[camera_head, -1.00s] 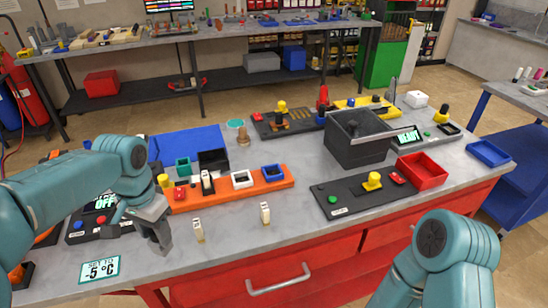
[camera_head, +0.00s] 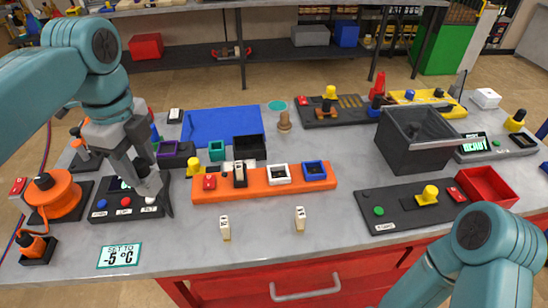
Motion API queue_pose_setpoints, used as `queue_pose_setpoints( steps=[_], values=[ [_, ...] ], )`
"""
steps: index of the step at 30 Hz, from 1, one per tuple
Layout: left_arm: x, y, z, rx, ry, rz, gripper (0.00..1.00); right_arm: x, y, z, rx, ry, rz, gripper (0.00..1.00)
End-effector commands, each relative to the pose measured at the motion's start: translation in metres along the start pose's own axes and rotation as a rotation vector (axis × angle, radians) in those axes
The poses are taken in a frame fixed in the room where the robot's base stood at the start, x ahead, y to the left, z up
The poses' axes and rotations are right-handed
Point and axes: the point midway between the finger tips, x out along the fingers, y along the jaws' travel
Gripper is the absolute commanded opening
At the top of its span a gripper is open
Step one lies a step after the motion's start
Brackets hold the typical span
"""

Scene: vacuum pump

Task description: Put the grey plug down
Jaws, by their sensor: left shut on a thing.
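My left gripper (camera_head: 150,188) points down over the right end of a black control panel (camera_head: 112,205) with coloured buttons. It is shut on the grey plug, which is hard to tell apart from the dark grey fingers. The panel's display is mostly hidden behind the gripper. I cannot tell whether the plug touches the panel or hangs above it. My right arm comes in at the lower right, but its gripper is out of view.
An orange strip (camera_head: 258,191) with small blocks lies right of the gripper. Two small pale pieces (camera_head: 225,232) (camera_head: 300,222) stand in front of it. A "-5 °C" sign (camera_head: 119,256) lies at the front left. An orange reel (camera_head: 58,195) stands at far left. A blue mat (camera_head: 222,127) lies behind.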

Motion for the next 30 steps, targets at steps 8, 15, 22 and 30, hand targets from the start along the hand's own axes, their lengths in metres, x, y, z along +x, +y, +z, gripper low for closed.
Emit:
queue_pose_setpoints(
  steps=[8,15,22,30],
  values=[
    [0.012,0.006,0.000,0.004,0.000,0.002,0.13,0.004,0.001,0.000,0.000,0.000,0.000,0.00],
    [0.080,0.007,-0.001,0.002,0.001,0.005,0.13,0.015,0.006,0.000,0.000,0.000,0.000,0.00],
    [0.139,0.004,-0.001,0.003,0.001,0.003,0.13,0.020,0.007,0.000,0.000,0.000,0.000,0.00],
    [0.170,0.002,-0.001,0.003,0.001,0.002,0.13,0.022,0.008,-0.001,0.000,0.000,0.000,0.00]
  ],
)
